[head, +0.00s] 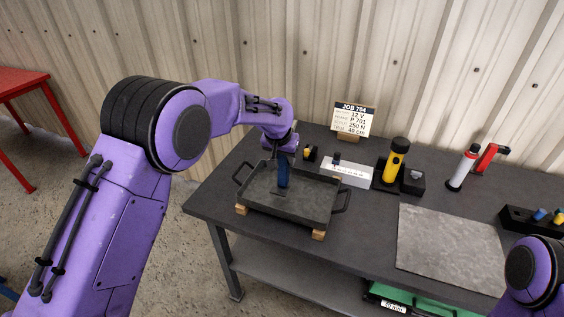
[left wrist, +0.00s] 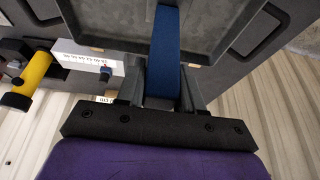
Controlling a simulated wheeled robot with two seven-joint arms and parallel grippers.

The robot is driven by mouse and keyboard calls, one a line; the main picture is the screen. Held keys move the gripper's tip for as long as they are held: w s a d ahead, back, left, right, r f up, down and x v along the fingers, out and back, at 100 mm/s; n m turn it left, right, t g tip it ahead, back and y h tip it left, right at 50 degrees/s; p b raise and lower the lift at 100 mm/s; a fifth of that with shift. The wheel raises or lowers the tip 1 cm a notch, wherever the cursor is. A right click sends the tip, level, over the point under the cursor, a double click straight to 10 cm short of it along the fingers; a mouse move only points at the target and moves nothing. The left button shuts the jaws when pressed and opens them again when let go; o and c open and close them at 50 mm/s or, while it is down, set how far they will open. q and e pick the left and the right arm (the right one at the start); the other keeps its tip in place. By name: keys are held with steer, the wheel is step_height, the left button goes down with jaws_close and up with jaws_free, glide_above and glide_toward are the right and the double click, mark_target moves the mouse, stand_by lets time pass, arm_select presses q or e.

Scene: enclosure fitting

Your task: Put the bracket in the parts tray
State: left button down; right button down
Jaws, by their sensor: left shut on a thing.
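The blue bracket (head: 283,173), a flat upright bar as seen here, is held in my left gripper (head: 285,156). In the left wrist view the bracket (left wrist: 163,62) stands between the two fingers of the left gripper (left wrist: 162,90), which is shut on it. The parts tray (head: 272,213) is a dark shallow tray with a handle at each end. The bracket hangs over the inside of the tray; I cannot tell whether its lower end touches the floor. The tray also shows in the left wrist view (left wrist: 215,35). My right gripper is out of view.
The tray rests on wooden blocks (head: 318,234) on the dark table. To its right are a white labelled block (head: 346,173), a yellow torch (head: 396,160) and a red-handled tool (head: 484,158). A job card (head: 352,118) stands behind. A grey mat (head: 448,248) lies bare at right.

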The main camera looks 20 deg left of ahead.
mark_target(281, 167)
arm_select(q)
steer(key=shift+w+a+f+p, duration=0.15)
steer(key=shift+w+a+f, duration=0.15)
steer(key=shift+f, duration=0.15)
steer(key=shift+w+a+f+p, duration=0.15)
steer(key=shift+w+a+f, duration=0.1)
steer(key=shift+f, duration=0.15)
steer(key=shift+s+f+p, duration=0.2)
steer(key=shift+f, duration=0.4)
steer(key=shift+s+f+p, duration=0.15)
steer(key=shift+s+f, duration=0.05)
steer(key=shift+f, duration=0.55)
steer(key=shift+w+f, duration=0.15)
steer(key=shift+w, duration=0.1)
steer(key=c, duration=0.7)
jaws_free()
steer(key=shift+s, duration=0.2)
